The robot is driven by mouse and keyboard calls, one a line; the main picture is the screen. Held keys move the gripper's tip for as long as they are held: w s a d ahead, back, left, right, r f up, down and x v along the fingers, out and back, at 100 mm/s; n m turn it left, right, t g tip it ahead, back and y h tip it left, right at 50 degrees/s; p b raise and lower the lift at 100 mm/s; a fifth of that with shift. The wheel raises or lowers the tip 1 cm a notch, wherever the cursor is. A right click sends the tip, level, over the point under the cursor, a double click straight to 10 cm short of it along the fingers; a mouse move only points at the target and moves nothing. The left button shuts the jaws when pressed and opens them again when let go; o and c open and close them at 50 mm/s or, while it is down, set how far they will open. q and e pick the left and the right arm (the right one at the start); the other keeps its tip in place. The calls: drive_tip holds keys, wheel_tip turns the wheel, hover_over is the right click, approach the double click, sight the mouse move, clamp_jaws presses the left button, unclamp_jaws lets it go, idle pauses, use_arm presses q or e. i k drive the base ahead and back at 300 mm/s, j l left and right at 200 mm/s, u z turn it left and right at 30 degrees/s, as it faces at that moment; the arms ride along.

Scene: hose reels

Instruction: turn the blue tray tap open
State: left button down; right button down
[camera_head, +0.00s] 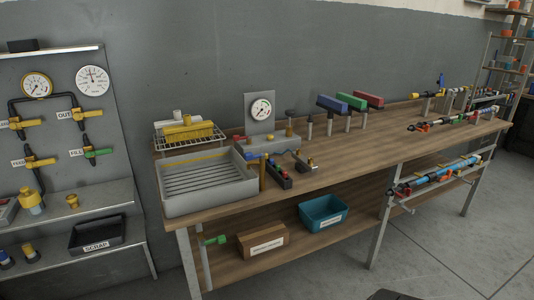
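A grey ribbed tray (205,184) sits on the left end of the wooden workbench (345,165). Below it, by the bench leg, a green lever (215,240) sticks out of an upright grey pipe. A brass post (262,170) stands at the tray's right edge. Neither of my grippers is in view.
A gauge panel (60,140) with yellow and green levers stands at left. A cardboard box (262,242) and a teal bin (323,212) are on the bench's lower shelf. Hose pieces hang at the bench's right front. The floor (440,240) at front right looks clear.

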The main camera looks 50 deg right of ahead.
sight(249, 156)
drive_tip(key=z, duration=1.55)
drive_tip(key=i+l+z, duration=0.35)
drive_tip(key=i+l, duration=0.35)
